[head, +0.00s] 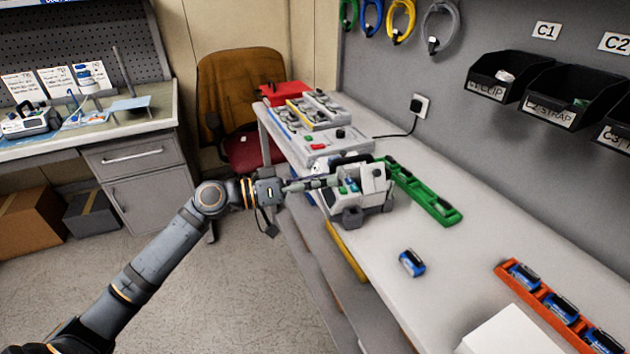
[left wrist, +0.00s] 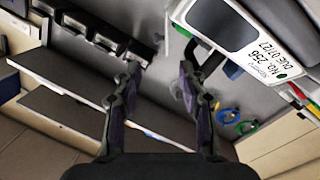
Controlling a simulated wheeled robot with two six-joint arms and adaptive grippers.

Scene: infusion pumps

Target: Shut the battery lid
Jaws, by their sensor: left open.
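The infusion pump (head: 368,203), a pale grey box, stands on the bench in the head view. Small blue and green parts show on its top, and a pale raised flap (head: 375,177) stands at its right side; I cannot tell for sure whether this is the battery lid. My left gripper (head: 325,183) reaches in level from the left, close to the pump's left side. In the left wrist view its two fingers (left wrist: 157,75) are apart with nothing between them. The pump's labelled side (left wrist: 240,38) shows there at upper right, beyond the fingers. My right gripper is out of view.
A green rack (head: 425,193) lies just behind the pump. A loose blue battery (head: 412,263) lies on the bench in front. An orange rack (head: 550,305) holds several batteries at right. A grey panel device (head: 335,143) stands farther back. The bench between battery and racks is clear.

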